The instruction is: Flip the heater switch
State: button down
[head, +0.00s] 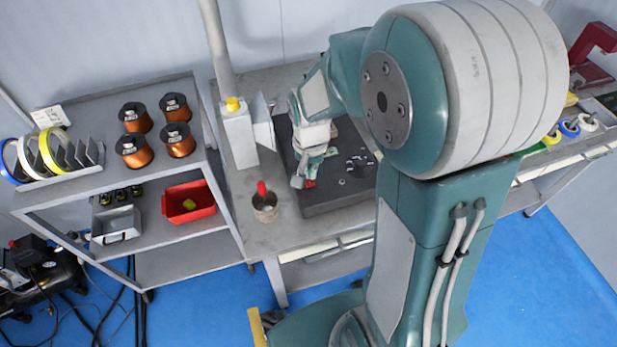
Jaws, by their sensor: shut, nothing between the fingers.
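A dark box-like unit (335,195) sits on the grey workbench and has a black knob (356,166) on its top. A small red part (309,184), possibly the heater switch, shows on its top close to the fingertips. My gripper (298,181) is shut and empty, pointing down at the left part of the unit. Its fingers partly cover the area around the red part. I cannot tell whether the fingertips touch it, or which way the switch is set.
A pot with a red-handled tool (265,205) stands left of the unit. Behind it is a grey post with a yellow top (235,125). A shelf (100,180) at the left holds copper coils (134,150), tape rolls and a red bin (188,202). A red press (594,55) stands far right.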

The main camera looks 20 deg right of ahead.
aim_at(310, 183)
jog(key=shift+f, duration=1.3)
dwell(0.9)
jog(key=shift+r, duration=3.5)
jog(key=s+r+n+t, duration=0.5)
jog(key=s+r+n, duration=0.1)
jog(key=s+r, duration=0.7)
jog(key=shift+s+r+t, duration=0.3)
jog(key=shift+s, duration=0.3)
